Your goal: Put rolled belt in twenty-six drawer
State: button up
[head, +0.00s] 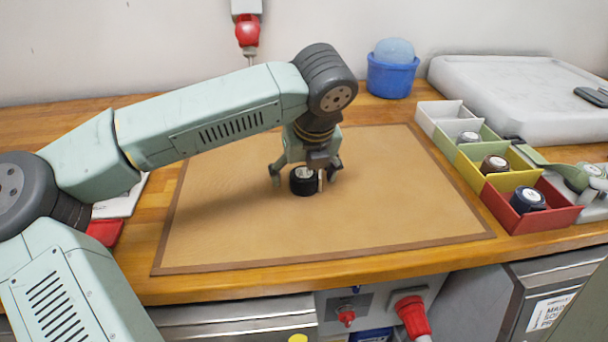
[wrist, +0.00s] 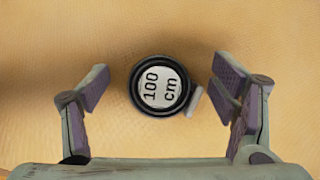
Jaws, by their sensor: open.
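A dark rolled belt (head: 303,183) lies on the tan mat (head: 400,215) on the workbench. In the wrist view the belt (wrist: 160,87) shows a white "100 cm" label on top and a pale tab at its lower right. My gripper (head: 305,178) points down over it, open, with one finger on each side. In the wrist view there is a gap between the belt and each finger. I cannot make out a drawer marked twenty-six; grey metal fronts (head: 235,325) show below the bench edge, partly cut off.
A row of small bins stands to the right: white (head: 436,112), green (head: 466,149), yellow (head: 510,180) and red (head: 543,222). The last three hold rolled items. A blue tub (head: 391,78) stands behind. Red plugs (head: 411,312) stick out below the bench. The rest of the mat is clear.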

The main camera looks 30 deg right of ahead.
jog(key=shift+c, duration=0.5)
jog(key=c, duration=1.3)
jog(key=shift+r, duration=0.1)
jog(key=shift+c, duration=0.2)
